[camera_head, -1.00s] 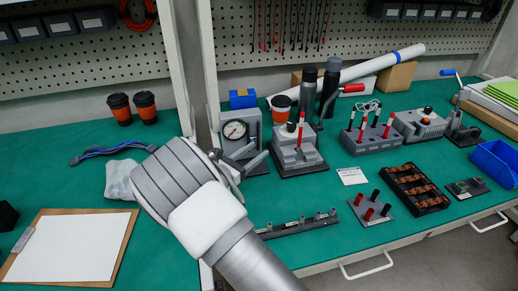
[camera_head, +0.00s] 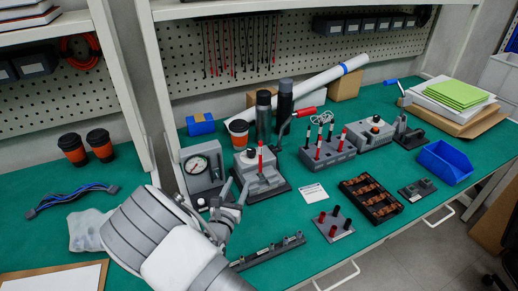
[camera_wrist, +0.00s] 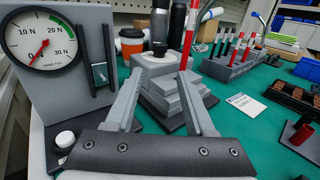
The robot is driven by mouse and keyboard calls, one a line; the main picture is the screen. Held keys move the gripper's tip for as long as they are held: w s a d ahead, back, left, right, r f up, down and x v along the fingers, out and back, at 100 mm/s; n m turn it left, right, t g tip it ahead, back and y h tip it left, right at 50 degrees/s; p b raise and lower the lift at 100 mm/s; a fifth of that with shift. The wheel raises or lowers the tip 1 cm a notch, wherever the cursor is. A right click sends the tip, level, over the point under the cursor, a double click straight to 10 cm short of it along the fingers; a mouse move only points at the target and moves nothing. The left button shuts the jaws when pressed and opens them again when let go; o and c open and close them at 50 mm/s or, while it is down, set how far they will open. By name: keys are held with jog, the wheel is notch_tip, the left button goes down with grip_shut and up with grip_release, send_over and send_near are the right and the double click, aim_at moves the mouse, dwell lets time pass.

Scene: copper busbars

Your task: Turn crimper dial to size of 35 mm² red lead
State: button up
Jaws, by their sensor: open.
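A grey stepped block, seemingly the crimper (camera_head: 262,184), stands on a dark base at the back middle of the bench. A small dark knob, perhaps its dial (camera_head: 250,153), sits on top; its markings are too small to read. A red and white lead (camera_head: 261,160) stands upright at the block, also seen in the wrist view (camera_wrist: 188,40). My gripper (camera_head: 230,194) is open and empty, in front of the block and apart from the knob. In the wrist view its fingers (camera_wrist: 160,103) spread on either side of the stepped block (camera_wrist: 172,90).
A gauge stand (camera_head: 203,168) is close on the left of my gripper. Dark bottles (camera_head: 284,105) and an orange-banded cup (camera_head: 239,132) stand behind. A rack of red and black leads (camera_head: 328,150) and another knobbed box (camera_head: 371,134) are right. A terminal strip (camera_head: 268,253) lies in front.

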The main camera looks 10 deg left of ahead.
aim_at(250, 155)
jog(key=w, duration=0.8)
jog(key=w+b, duration=0.1)
jog(key=w, duration=0.8)
jog(key=shift+d+b, duration=0.2)
jog(key=shift+b, duration=0.1)
jog(key=shift+c, duration=0.2)
grip_shut()
